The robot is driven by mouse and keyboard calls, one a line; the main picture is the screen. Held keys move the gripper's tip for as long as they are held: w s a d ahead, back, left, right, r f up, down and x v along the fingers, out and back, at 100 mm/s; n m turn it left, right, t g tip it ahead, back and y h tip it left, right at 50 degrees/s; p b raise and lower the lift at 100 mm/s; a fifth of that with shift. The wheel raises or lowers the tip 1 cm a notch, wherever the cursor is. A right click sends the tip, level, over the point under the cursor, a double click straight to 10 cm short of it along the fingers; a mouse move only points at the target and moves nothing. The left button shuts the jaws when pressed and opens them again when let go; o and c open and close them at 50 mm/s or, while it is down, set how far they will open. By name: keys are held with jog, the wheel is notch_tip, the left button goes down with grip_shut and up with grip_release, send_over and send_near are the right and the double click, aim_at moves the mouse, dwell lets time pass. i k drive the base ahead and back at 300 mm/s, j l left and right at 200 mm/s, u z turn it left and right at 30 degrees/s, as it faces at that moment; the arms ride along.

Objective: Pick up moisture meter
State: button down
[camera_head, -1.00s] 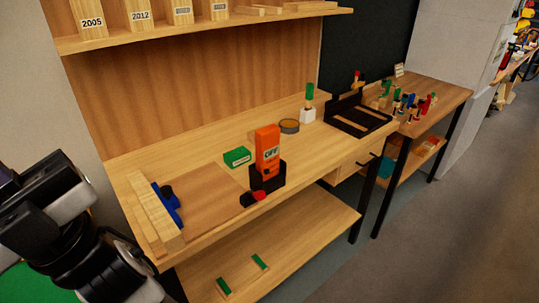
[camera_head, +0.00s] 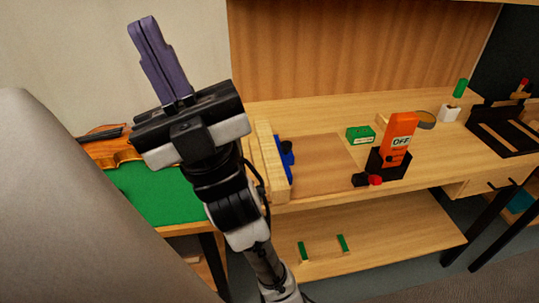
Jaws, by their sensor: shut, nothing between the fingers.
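The moisture meter looks to be the upright orange device (camera_head: 399,138) marked "OFF", standing in a black holder (camera_head: 376,162) on the wooden bench. My gripper (camera_head: 145,22) is at the upper left of the view, raised, with its two purple fingers together and pointing up. It is empty and well to the left of the orange device, apart from it. The lower part of the device is hidden by the holder.
A small black and red item (camera_head: 367,180) lies before the holder, and a green box (camera_head: 360,134) behind it. A blue tool (camera_head: 285,158) and wooden strips (camera_head: 266,160) stand at the bench's left end. A violin (camera_head: 112,151) lies on a green-topped table (camera_head: 160,196).

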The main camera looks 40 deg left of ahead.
aim_at(402, 127)
jog(key=i+j+z, duration=0.2)
jog(key=j, duration=0.15)
jog(key=i+j+z, duration=0.15)
jog(key=j, duration=0.25)
jog(key=i+j+z, duration=0.2)
jog(key=j, duration=0.15)
jog(key=k, duration=0.05)
